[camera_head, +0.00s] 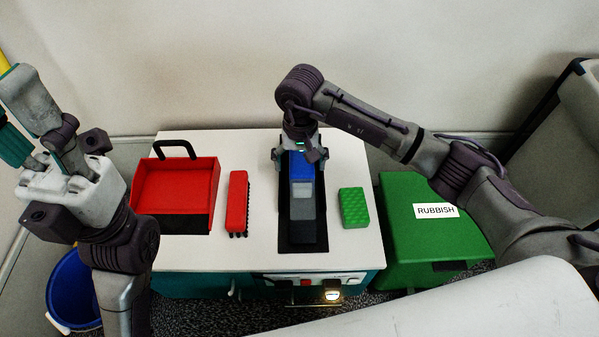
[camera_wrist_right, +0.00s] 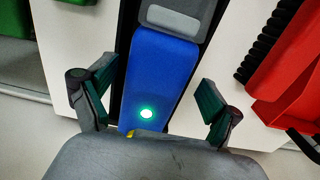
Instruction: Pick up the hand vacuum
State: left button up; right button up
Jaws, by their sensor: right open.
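The hand vacuum (camera_head: 302,195) has a blue rear part and a grey front part. It lies lengthwise in a dark recess on the white station top. In the right wrist view, its blue body (camera_wrist_right: 158,72) with a bright greenish light spot lies between my fingers. My right gripper (camera_head: 300,160) is over the blue end, and in the wrist view my right gripper (camera_wrist_right: 156,103) is open with one finger on each side. A gap shows between each finger and the body. My left gripper is at the left, away from the vacuum; its fingers are not clear.
A red dustpan (camera_head: 177,182) and a red brush (camera_head: 238,202) lie left of the vacuum. A green sponge (camera_head: 354,207) lies close on its right. A green rubbish bin (camera_head: 400,240) stands right of the station top (camera_head: 345,160). A blue bucket (camera_head: 68,290) stands at lower left.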

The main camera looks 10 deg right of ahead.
jog(key=shift+f, duration=0.1)
grip_shut()
dwell(0.6)
